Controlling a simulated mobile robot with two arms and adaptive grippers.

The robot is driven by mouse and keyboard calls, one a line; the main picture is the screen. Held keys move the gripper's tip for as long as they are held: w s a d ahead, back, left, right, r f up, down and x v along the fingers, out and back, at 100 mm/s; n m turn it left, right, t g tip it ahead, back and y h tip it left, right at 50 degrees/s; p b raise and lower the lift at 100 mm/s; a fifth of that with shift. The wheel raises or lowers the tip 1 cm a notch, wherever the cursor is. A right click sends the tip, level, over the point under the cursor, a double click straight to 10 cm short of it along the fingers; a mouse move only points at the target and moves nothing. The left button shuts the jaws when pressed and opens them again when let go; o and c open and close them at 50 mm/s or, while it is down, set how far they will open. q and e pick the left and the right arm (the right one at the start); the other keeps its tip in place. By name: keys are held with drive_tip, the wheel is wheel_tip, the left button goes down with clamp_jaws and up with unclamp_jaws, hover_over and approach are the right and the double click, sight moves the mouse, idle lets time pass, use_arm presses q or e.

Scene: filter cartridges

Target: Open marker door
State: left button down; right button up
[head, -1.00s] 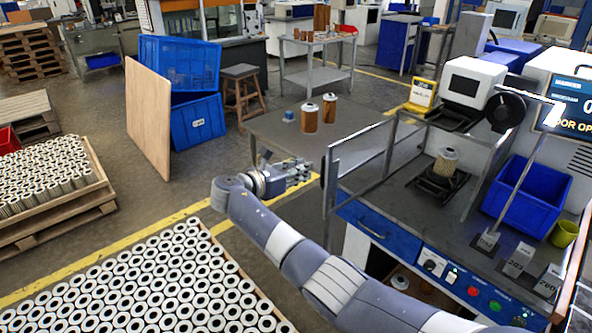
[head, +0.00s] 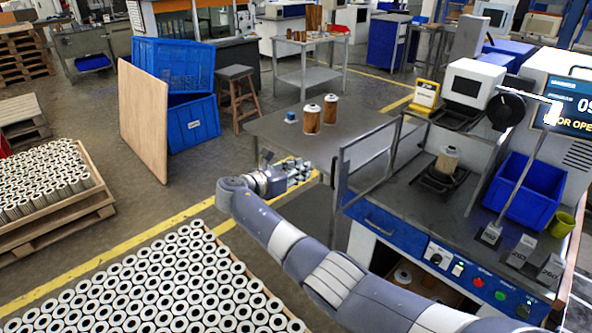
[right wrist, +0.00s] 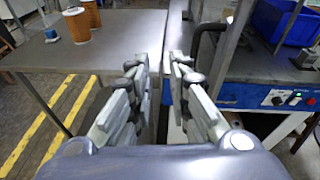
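The marker door is a metal-framed panel (head: 343,190) that stands out from the left front of the marker station in the head view. The station's screen (head: 572,108) shows text that is cut off and seems to read "DOOR OPEN". Inside the station, a pale filter cartridge (head: 447,160) stands upright on a dark fixture (head: 437,183). My right gripper (head: 312,168) is left of the door frame, apart from it. In the right wrist view its fingers (right wrist: 160,65) are apart with nothing between them. My left gripper is not in view.
A grey table (head: 275,128) with two brown canisters (head: 311,120) and a small blue item stands behind my right gripper. A pallet of white cartridges (head: 160,285) lies at the lower left. A blue bin (head: 528,195) sits on the station's right.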

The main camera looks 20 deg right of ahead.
drive_tip(key=shift+d, duration=0.15)
drive_tip(key=shift+p, duration=0.35)
idle(0.3)
drive_tip(key=s+a+f+m+g+y, duration=0.1)
drive_tip(key=s+f+m+y, duration=0.35)
drive_tip(key=f, duration=1.15)
drive_tip(key=s+a+f+n+y, duration=0.15)
drive_tip(key=s+f, duration=0.55)
drive_tip(key=f, duration=0.9)
drive_tip(key=s+a+f+m+g+y, duration=0.1)
drive_tip(key=s+a+f+m+y, duration=0.15)
drive_tip(key=s+f, duration=0.65)
drive_tip(key=s+a+f+m+g+y, duration=0.1)
drive_tip(key=s+f+m+g+y, duration=0.15)
drive_tip(key=s+f, duration=0.7)
drive_tip(key=s+f+m+y, duration=0.1)
drive_tip(key=s+f+m, duration=0.2)
drive_tip(key=s, duration=0.8)
drive_tip(key=s+f+m+y, duration=0.1)
drive_tip(key=s+f+m, duration=0.2)
drive_tip(key=s, duration=0.9)
drive_tip(key=s+a+f+m+g+y, duration=0.1)
drive_tip(key=s+f+m, duration=0.3)
drive_tip(key=s+m, duration=0.3)
drive_tip(key=s, duration=0.4)
drive_tip(key=shift+s, duration=0.25)
